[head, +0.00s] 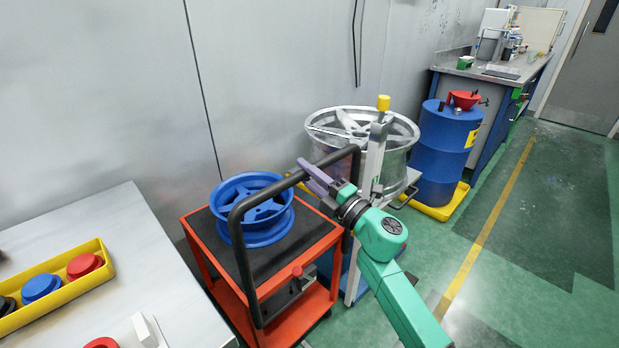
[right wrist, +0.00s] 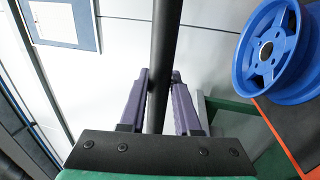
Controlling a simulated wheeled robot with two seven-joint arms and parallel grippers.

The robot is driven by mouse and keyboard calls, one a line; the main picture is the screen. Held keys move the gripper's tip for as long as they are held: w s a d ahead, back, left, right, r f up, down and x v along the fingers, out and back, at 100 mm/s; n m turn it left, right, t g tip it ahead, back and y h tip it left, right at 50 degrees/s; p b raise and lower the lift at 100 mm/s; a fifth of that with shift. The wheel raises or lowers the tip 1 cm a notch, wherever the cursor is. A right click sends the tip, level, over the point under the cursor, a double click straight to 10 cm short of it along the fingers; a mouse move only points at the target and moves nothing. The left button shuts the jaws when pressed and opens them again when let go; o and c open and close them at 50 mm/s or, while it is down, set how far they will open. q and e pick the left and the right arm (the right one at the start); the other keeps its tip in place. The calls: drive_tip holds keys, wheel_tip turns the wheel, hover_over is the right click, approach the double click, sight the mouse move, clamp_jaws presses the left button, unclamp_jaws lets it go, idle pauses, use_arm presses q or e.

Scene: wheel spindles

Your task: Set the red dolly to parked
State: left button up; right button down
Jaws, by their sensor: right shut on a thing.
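The red dolly (head: 318,303) is an orange-red cart with a black top, standing by the grey wall at the end of the table. A blue wheel rim (head: 262,212) lies on its top; it also shows in the right wrist view (right wrist: 268,48). The dolly's black tubular handle (head: 238,247) arches up over the near side. My right gripper (head: 312,178) is shut on the handle's upper part. In the right wrist view, the purple fingers stand on both sides of the black handle bar (right wrist: 164,60). My left gripper is not in view.
A silver wheel rim (head: 398,128) sits on a stand just behind the dolly. A blue drum (head: 440,150) stands in a yellow tray (head: 437,211) beyond. A table (head: 140,235) with a yellow tray (head: 62,291) of coloured caps is at left. Green floor at right is clear.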

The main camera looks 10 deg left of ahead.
drive_tip(key=shift+r, duration=0.1)
idle(0.3)
drive_tip(key=c, duration=0.7)
unclamp_jaws()
drive_tip(key=shift+o, duration=0.4)
drive_tip(key=shift+w+a, duration=0.15)
drive_tip(key=shift+a, duration=0.1)
drive_tip(key=shift+d, duration=0.15)
drive_tip(key=v, duration=1.4)
drive_tip(key=shift+s, duration=0.2)
drive_tip(key=shift+d, duration=0.2)
